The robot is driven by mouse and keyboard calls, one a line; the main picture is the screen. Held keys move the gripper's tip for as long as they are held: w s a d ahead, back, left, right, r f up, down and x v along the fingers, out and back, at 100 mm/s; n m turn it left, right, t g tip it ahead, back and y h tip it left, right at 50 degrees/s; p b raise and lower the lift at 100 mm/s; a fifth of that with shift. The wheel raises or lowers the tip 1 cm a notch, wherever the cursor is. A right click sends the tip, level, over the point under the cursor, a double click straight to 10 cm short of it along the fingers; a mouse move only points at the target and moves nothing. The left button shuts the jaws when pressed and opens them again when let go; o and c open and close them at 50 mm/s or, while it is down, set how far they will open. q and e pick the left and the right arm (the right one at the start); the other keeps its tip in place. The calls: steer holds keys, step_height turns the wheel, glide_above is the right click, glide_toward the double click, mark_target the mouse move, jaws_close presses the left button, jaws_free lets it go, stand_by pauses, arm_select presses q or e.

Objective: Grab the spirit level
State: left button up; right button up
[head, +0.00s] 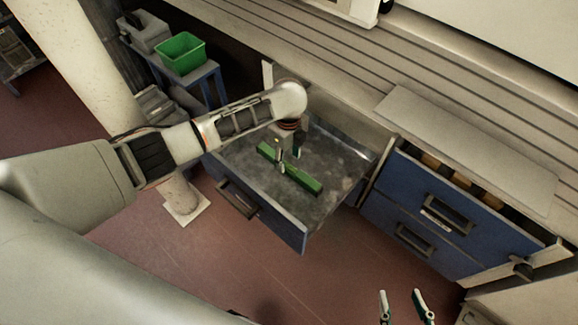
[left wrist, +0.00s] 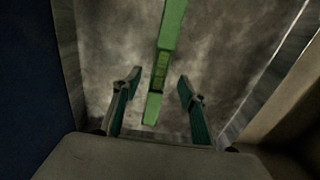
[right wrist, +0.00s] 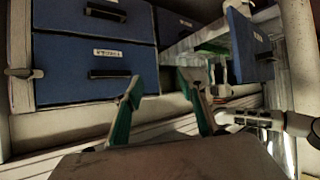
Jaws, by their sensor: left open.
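The green spirit level (head: 304,181) lies in the open drawer (head: 334,205), on its grey bottom. My left gripper (head: 289,154) is over the drawer, above the level. In the left wrist view the level (left wrist: 160,70) runs between the two open fingers of my left gripper (left wrist: 158,85), with its near end between them. No contact with the fingers shows. My right gripper (head: 403,294) is at the bottom of the head view, away from the drawer; its fingers stand apart and empty in the right wrist view (right wrist: 158,85).
Blue closed drawers (head: 450,222) stand right of the open one. A green bin (head: 183,53) sits on a blue stand at the back left. The drawer's side walls (left wrist: 275,75) rise around the level. The red floor in front is clear.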

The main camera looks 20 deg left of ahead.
mark_target(288, 165)
arm_select(q)
steer(key=f, duration=0.1)
steer(key=f+b, duration=0.1)
steer(key=f, duration=0.1)
steer(key=f+b, duration=0.1)
steer(key=f, duration=0.1)
steer(key=shift+s+a+f, duration=0.1)
steer(key=shift+s, duration=0.2)
steer(key=shift+w+f+b, duration=0.15)
steer(key=shift+b, duration=0.2)
steer(key=shift+w+r, duration=0.2)
steer(key=shift+r, duration=0.2)
jaws_close()
arm_select(e)
steer(key=shift+w+a+r+m+t+y, duration=0.15)
steer(key=shift+w+a+r+m+y, duration=0.1)
steer(key=shift+a+r, duration=0.25)
steer(key=shift+w+a+r+m+t+y, duration=0.15)
steer(key=shift+w+a+r, duration=0.15)
steer(key=shift+a, duration=0.35)
